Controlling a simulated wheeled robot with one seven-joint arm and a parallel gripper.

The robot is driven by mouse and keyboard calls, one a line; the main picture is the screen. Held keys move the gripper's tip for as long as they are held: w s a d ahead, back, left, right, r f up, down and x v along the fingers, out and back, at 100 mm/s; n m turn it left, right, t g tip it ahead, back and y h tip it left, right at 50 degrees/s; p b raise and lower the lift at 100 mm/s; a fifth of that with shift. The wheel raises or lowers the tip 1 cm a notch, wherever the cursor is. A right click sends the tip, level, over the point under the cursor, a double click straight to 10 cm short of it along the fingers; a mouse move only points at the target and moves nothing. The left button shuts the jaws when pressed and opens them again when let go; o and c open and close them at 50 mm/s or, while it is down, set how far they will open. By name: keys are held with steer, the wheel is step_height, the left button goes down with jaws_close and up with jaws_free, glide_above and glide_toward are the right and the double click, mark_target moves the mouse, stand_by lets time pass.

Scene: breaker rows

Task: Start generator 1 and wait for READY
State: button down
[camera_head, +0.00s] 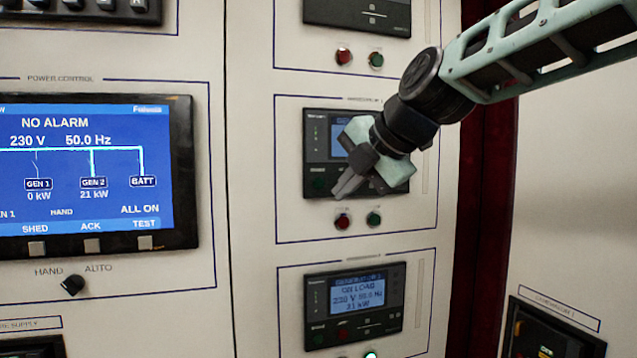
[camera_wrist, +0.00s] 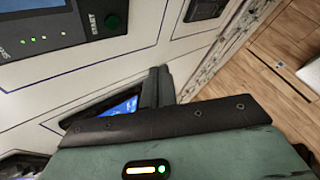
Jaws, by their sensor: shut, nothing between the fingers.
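The middle generator panel (camera_head: 314,118) is on the right cabinet, with its screen (camera_head: 339,148) partly hidden by my gripper. A green button (camera_head: 319,183) shows at its lower left. My gripper (camera_head: 346,188) is shut and empty in front of this panel's lower part; I cannot tell whether it touches. The large power control display (camera_head: 85,165) reads NO ALARM, GEN 1 0 kW and GEN 2 21 kW.
A red lamp (camera_head: 342,222) and a green lamp (camera_head: 374,219) sit below the middle panel. A HAND/AUTO knob (camera_head: 73,285) points toward HAND. Another device (camera_head: 552,334) is at lower right.

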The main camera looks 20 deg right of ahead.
mark_target(319, 184)
steer(key=shift+w, duration=0.1)
steer(key=shift+w+p, duration=2.75)
steer(key=shift+w, duration=1.55)
steer(key=shift+w, duration=0.15)
steer(key=shift+w, duration=0.25)
steer(key=shift+w+b, duration=0.3)
steer(key=shift+w, duration=0.15)
steer(key=shift+s, duration=0.1)
steer(key=shift+s+f+b, duration=0.15)
steer(key=shift+s+b, duration=0.15)
steer(key=shift+b, duration=0.3)
steer(key=shift+s+b, duration=0.4)
steer(key=shift+s, duration=0.05)
